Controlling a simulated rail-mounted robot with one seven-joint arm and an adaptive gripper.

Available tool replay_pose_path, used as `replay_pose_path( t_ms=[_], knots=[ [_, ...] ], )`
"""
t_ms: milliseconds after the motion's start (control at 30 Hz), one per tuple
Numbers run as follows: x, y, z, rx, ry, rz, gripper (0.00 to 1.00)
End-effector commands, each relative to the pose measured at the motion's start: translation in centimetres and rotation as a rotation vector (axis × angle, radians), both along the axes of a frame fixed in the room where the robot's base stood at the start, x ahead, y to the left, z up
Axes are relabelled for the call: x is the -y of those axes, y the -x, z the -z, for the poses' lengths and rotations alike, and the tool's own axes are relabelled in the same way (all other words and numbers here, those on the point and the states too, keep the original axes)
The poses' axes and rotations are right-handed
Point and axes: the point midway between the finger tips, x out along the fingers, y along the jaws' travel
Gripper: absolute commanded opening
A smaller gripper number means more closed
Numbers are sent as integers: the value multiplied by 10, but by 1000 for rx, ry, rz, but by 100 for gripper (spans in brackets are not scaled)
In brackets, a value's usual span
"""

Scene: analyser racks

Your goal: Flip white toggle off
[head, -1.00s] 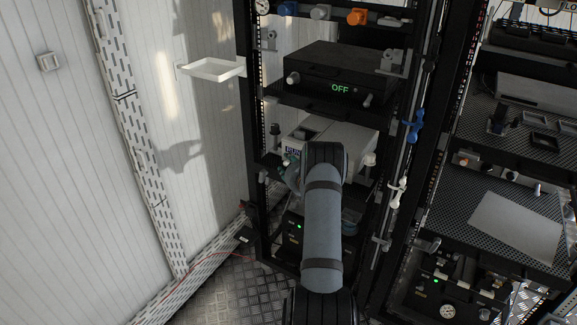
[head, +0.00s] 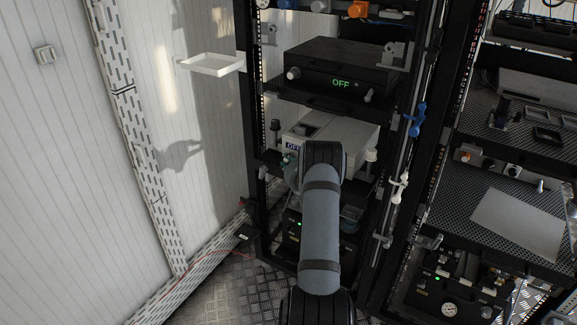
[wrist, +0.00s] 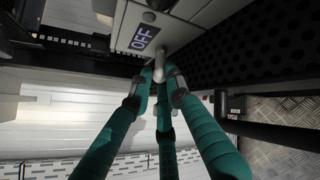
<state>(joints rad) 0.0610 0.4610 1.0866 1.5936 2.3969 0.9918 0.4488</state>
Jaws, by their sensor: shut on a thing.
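Just below the display, a pale toggle (wrist: 161,58) sticks out of the front panel. My gripper (wrist: 162,78) has its green-sleeved fingers closed around the toggle's end, which the fingertips partly hide. In the head view my gripper is at the box's front left, mostly hidden by my wrist.
A black box (head: 338,68) with a green OFF display stands on the shelf above. A white tray (head: 211,64) juts out at the left. Blue (head: 416,119) and white (head: 399,188) valve handles line the rack's right post.

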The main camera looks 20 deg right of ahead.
Motion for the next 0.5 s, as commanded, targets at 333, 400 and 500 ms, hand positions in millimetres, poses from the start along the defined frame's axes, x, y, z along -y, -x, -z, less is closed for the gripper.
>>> replay_pose_path(
  t_ms=[333, 400, 500],
  knots=[
    [3, 1, 0, 40, 53, 8, 0],
    [3, 1, 0, 39, 53, 7, 0],
    [3, 1, 0, 39, 53, 7, 19]
  ],
)
